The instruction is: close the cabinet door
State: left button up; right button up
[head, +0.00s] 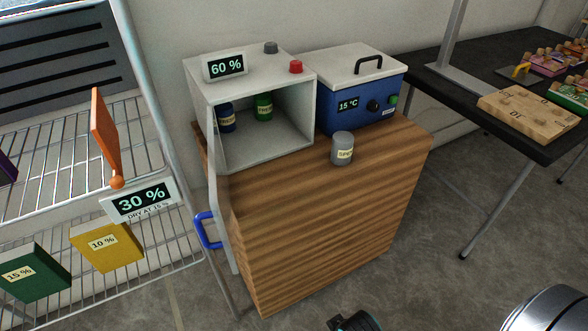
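The cabinet (207,87) is a white box on the wooden stand, with a "60 %" display on top. Its front is open, and a blue and a green labelled container stand inside. The door (224,215) is swung wide open to the left and seen nearly edge-on, hanging past the stand's left front edge. A blue handle (207,231) sits on the door's left side. Neither gripper's fingers show. A small dark part with a teal edge at the bottom middle may be mine; I cannot tell which part. Nothing visible touches the door.
A grey container (342,148) stands on the wooden stand (320,220), right of the cabinet opening. A blue "15 °C" box (362,95) is behind it. A wire rack (160,160) with coloured blocks is close left of the door. A black table (440,80) stands at right. Floor in front is mostly clear.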

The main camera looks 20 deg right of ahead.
aim_at(223, 191)
jog(key=i+j+z, duration=0.1)
jog(key=j+z, duration=0.7)
jog(key=i+j, duration=0.05)
